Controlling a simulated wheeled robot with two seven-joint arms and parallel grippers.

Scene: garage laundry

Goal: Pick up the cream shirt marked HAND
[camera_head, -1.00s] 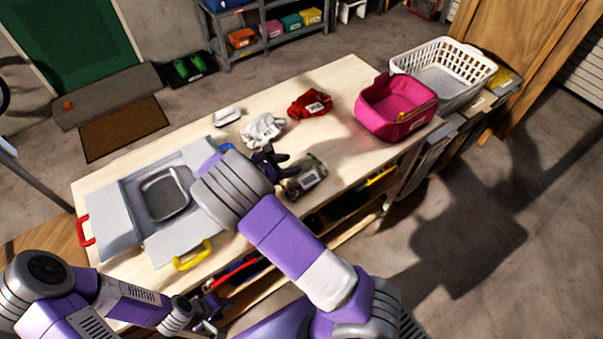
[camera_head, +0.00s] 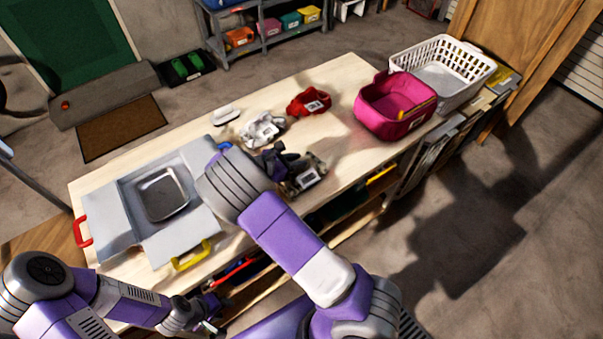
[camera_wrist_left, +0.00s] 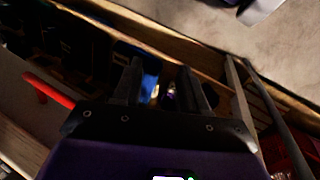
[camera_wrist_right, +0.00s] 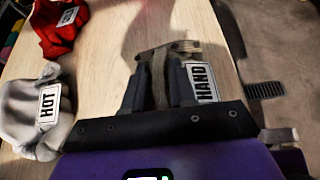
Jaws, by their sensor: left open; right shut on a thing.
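The shirt marked HAND (camera_head: 310,177) looks dull grey-brown here and lies bunched near the table's front edge. Its white HAND label also shows in the right wrist view (camera_wrist_right: 202,84). My right gripper (camera_head: 284,165) is shut on a fold of the shirt. In the right wrist view, cloth stands between the two fingers (camera_wrist_right: 157,82) and spreads beyond their tips; the label lies just right of them. My left gripper (camera_head: 212,308) is low at the table's front side, empty and open. Its parted fingers show in the left wrist view (camera_wrist_left: 163,85), facing the dark shelf below the tabletop.
A white cloth marked HOT (camera_wrist_right: 28,115) and a red cloth (camera_head: 309,102) lie farther back on the table. A pink basket (camera_head: 392,122) and a white laundry basket (camera_head: 432,98) stand right. A grey sink (camera_head: 160,195) is left. Bare wood lies around the shirt.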

